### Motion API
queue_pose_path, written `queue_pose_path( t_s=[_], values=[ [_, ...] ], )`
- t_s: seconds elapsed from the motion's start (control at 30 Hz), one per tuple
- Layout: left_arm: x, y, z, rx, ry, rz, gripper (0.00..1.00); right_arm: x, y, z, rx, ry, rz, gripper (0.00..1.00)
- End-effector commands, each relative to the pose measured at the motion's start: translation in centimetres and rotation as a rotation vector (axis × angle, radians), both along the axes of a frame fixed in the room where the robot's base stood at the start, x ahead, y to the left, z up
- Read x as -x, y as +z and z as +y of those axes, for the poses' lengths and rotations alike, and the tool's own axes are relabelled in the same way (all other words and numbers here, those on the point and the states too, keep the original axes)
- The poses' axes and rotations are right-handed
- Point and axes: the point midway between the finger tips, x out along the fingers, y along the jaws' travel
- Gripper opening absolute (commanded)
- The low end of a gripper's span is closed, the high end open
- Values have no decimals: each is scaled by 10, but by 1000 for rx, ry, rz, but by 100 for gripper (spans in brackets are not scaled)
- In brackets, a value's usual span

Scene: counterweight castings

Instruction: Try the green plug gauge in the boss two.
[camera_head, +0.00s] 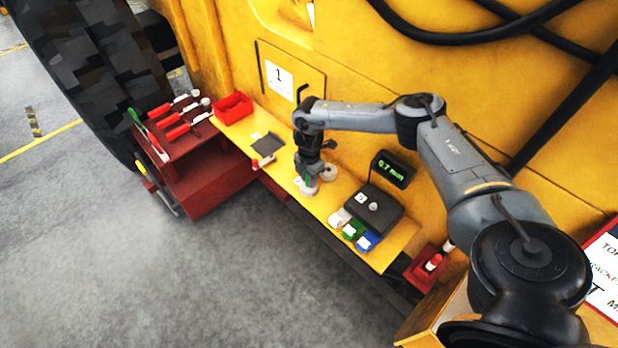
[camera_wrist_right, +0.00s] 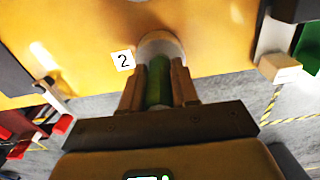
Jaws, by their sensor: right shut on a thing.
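My right gripper (camera_head: 308,178) points down over the yellow shelf. In the wrist view the right gripper (camera_wrist_right: 159,88) is shut on the green plug gauge (camera_wrist_right: 158,78), with a finger on each side. The far end of the gauge meets the pale round boss two (camera_wrist_right: 161,44), beside a white label marked 2 (camera_wrist_right: 123,60). I cannot tell how deep the gauge sits in the bore. In the head view boss two (camera_head: 309,189) is partly hidden under the gripper. My left gripper is not in view.
Another pale boss (camera_head: 329,173) stands close to the right. A dark case (camera_head: 373,207) has white, green and blue blocks before it. A display (camera_head: 393,169) reads 0.7. A dark pad (camera_head: 268,143) and red bin (camera_head: 232,107) lie left. The shelf's front edge is near.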

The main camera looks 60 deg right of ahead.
Motion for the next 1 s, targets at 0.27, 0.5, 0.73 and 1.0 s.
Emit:
queue_pose_path(
  t_s=[0.27, 0.5, 0.73, 1.0],
  values=[
    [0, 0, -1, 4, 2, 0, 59, 0, 0, 0, 0, 0, 0, 59],
    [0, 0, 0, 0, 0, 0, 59, 0, 0, 0, 0, 0, 0, 59],
    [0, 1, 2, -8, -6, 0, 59, 0, 18, -1, -1, -2, -1, 59],
    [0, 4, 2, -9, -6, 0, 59, -1, 64, 0, -1, 0, -3, 59]
  ],
)
